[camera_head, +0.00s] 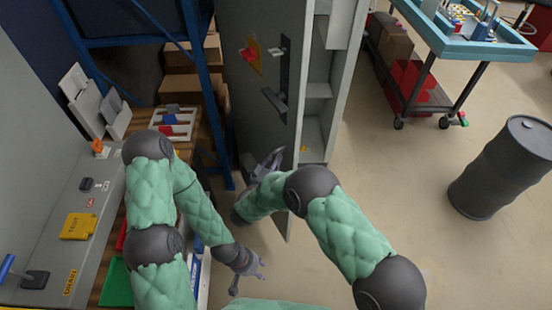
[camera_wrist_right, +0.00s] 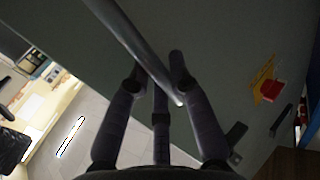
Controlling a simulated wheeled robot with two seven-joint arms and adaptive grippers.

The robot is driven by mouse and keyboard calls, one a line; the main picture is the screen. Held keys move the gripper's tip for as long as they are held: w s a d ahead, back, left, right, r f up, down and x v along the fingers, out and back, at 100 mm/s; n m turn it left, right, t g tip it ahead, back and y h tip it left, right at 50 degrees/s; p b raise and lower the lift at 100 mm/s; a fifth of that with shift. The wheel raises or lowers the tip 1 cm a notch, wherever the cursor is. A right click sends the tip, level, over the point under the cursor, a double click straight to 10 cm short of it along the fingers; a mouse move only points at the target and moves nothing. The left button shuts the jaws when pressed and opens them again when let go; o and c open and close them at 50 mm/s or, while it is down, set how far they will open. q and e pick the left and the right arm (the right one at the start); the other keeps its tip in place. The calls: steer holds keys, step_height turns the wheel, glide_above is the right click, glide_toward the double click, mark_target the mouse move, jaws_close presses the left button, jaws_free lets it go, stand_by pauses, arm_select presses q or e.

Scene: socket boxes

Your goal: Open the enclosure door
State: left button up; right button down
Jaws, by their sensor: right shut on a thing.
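The enclosure door (camera_head: 252,40) is a tall grey-green panel with a black handle plate (camera_head: 285,65) and lever (camera_head: 274,100). It stands ajar, with pale shelving visible past its right edge. My right gripper (camera_head: 272,160) is low by the door, below the lever. In the right wrist view its fingers (camera_wrist_right: 160,90) close around a grey bar (camera_wrist_right: 130,40) in front of the door face (camera_wrist_right: 225,50). I cannot tell which part this bar is. My left gripper (camera_head: 250,278) is lower, left of the door's bottom, its fingers spread and empty.
A blue rack (camera_head: 205,95) with boxes stands behind. A dark barrel (camera_head: 505,170) and a teal-topped cart (camera_head: 445,45) stand at right. Floor between door and barrel is clear.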

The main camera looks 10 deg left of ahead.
steer(key=shift+s+a+f, duration=0.15)
steer(key=shift+s+a, duration=0.15)
steer(key=shift+s, duration=0.05)
steer(key=c, duration=1.2)
jaws_free()
steer(key=shift+o, duration=0.5)
steer(key=shift+r, duration=0.25)
